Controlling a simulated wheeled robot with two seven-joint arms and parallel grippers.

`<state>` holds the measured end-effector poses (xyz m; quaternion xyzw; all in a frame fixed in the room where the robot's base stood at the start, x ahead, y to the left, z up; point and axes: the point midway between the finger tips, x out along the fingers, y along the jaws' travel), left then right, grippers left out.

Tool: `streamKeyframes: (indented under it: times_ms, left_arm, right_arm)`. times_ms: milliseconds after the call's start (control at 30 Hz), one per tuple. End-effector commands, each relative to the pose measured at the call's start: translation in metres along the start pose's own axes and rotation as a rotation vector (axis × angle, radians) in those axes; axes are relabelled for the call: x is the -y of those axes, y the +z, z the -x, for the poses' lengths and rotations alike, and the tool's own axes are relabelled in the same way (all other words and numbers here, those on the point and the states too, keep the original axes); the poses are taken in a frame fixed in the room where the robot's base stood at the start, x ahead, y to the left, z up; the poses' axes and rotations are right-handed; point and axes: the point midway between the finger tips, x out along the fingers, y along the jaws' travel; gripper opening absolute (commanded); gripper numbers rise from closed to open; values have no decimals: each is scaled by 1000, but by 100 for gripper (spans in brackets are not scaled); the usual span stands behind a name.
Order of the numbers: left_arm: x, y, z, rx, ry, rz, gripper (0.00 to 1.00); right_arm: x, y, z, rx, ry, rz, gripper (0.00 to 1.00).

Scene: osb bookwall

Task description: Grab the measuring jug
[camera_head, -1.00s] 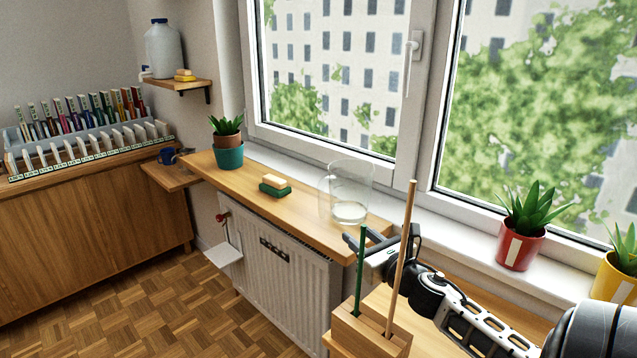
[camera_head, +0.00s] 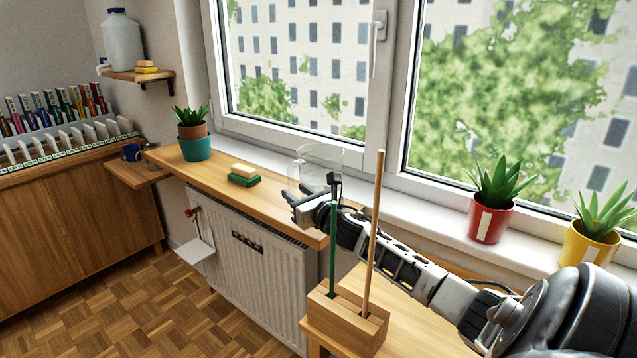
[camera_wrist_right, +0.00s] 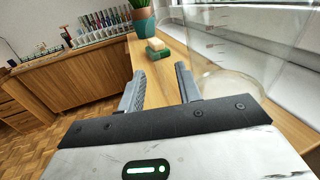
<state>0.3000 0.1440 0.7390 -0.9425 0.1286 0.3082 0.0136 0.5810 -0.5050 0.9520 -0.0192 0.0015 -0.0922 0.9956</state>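The measuring jug (camera_head: 318,158) is clear glass and stands upright on the wooden sill shelf below the window. My right gripper (camera_head: 287,195) is in front of it in the head view and hides its lower part. In the right wrist view the jug (camera_wrist_right: 232,45) is close by, to the right of the fingers and with faint red marks on its wall. My right gripper (camera_wrist_right: 160,76) is open, with nothing between its fingers. The jug is beside the fingers, apart or touching I cannot tell. My left gripper is not in view.
A green-and-yellow sponge (camera_head: 244,175) and a teal-potted plant (camera_head: 195,145) stand left of the jug on the shelf. A wooden block (camera_head: 345,318) holding a green stick and a tall wooden stick stands in front of my right forearm. Red (camera_head: 490,220) and yellow (camera_head: 588,245) pots stand at right.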

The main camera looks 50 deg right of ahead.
Motion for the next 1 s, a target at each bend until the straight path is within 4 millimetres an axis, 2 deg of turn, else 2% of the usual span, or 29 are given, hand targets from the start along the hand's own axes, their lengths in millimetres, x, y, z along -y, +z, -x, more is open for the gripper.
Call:
streamKeyframes:
  times_ms: [100, 200, 500, 533, 633, 667, 1000]
  left_arm:
    - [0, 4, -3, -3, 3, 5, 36]
    - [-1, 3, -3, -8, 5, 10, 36]
    - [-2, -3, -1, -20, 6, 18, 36]
    - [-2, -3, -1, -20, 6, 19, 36]
    - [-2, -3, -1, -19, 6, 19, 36]
    - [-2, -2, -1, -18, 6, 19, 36]
    - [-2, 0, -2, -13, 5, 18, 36]
  right_arm:
    - [0, -1, -18, 3, -1, -2, 34]
    - [0, -1, -26, 1, -2, -1, 34]
    - [0, 0, -30, -1, 0, 0, 34]
    - [0, 0, -30, -1, 0, 0, 32]
    - [0, 0, -30, -1, 0, 0, 4]
    - [0, 0, -30, -1, 0, 0, 0]
    - [0, 1, -30, 2, 0, 1, 0]
